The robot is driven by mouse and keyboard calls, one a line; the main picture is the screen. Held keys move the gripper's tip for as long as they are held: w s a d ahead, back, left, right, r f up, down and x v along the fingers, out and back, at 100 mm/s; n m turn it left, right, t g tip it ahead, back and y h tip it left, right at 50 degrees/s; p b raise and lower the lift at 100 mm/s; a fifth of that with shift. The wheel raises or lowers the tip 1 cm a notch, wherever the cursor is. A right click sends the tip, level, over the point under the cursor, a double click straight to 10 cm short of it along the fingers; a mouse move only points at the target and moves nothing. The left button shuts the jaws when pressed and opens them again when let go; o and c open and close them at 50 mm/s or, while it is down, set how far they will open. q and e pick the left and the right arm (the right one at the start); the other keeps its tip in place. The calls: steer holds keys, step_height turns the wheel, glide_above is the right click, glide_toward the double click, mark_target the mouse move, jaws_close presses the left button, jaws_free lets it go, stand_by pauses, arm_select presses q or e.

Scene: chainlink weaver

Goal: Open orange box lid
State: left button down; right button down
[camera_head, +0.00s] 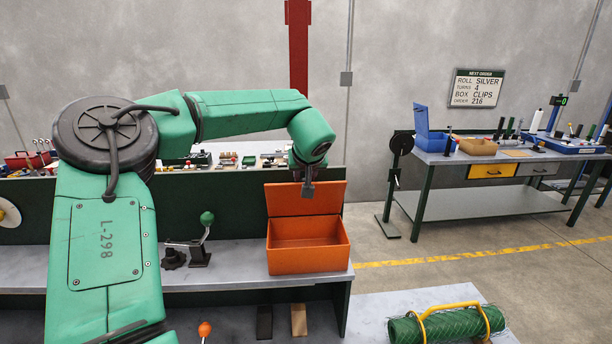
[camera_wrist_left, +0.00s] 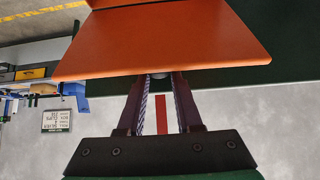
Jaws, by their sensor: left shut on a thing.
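The orange box (camera_head: 308,245) sits on the grey bench shelf, and its inside shows empty. Its orange lid (camera_head: 285,201) stands raised at the back of the box, leaning near upright. My left gripper (camera_head: 307,190) is at the top edge of the lid, shut on it. In the left wrist view the lid (camera_wrist_left: 160,45) fills the top, with its edge between the fingertips of my left gripper (camera_wrist_left: 158,76). My right gripper is in neither view.
A crank with a green knob (camera_head: 207,218) stands on the shelf left of the box. A roll of green mesh (camera_head: 447,325) with a yellow handle lies at the front right. A second table (camera_head: 480,158) with a blue box stands behind at the right.

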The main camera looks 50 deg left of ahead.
arm_select(q)
steer(key=c, duration=0.6)
jaws_free()
steer(key=shift+f, duration=0.1)
steer(key=shift+o, duration=0.4)
steer(key=shift+a, duration=0.15)
steer(key=shift+w+f, duration=0.1)
steer(key=shift+d+r, duration=0.25)
steer(key=shift+d, duration=0.05)
steer(key=b+v, duration=0.4)
steer(key=v, duration=1)
steer(key=shift+b, duration=0.35)
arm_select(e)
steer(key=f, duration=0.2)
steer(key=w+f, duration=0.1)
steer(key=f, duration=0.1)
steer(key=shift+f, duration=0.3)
arm_select(q)
steer(key=shift+a+f, duration=0.1)
steer(key=shift+a, duration=0.05)
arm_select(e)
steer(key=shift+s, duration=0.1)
